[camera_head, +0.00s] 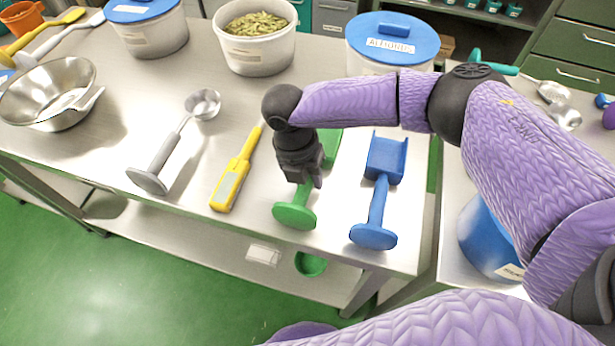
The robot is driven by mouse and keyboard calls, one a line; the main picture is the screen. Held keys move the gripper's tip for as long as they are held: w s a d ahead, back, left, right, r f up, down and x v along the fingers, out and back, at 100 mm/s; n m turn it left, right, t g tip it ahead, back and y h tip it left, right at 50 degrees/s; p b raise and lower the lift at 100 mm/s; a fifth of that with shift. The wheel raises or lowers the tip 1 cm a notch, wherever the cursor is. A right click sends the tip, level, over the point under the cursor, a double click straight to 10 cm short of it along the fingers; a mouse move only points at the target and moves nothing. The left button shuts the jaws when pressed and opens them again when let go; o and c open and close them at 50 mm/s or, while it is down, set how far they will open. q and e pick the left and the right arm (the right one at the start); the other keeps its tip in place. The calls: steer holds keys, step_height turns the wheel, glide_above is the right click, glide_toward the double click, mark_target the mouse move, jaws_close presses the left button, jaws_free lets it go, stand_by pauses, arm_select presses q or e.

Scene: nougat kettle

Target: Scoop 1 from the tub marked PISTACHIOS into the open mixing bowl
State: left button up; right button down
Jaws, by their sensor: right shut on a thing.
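My right gripper (308,184) points down at the front of the steel table and is shut on the green scoop (295,215). The scoop's round handle end shows in front of the gripper. Part of its green head (331,145) shows behind; the rest is hidden by my gripper. An open white tub (258,55) holding green pistachio-like pieces (255,23) stands at the back middle; its label is too small to read. An open steel mixing bowl (30,105) sits at the far left. My left gripper is not in view.
A blue scoop (378,205) lies right of the green one. A yellow thermometer-like tool (236,172) and a grey-handled metal scoop (168,150) lie to the left. Blue-lidded tubs, one marked ALMONDS (392,38), stand at the back. The table between bowl and open tub is mostly clear.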

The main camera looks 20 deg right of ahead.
step_height(320, 180, up, 10)
steer(key=p, duration=0.3)
steer(key=shift+f, duration=0.25)
step_height(320, 180, up, 6)
steer(key=p, duration=0.6)
steer(key=shift+f, duration=0.25)
steer(key=shift+a, duration=0.1)
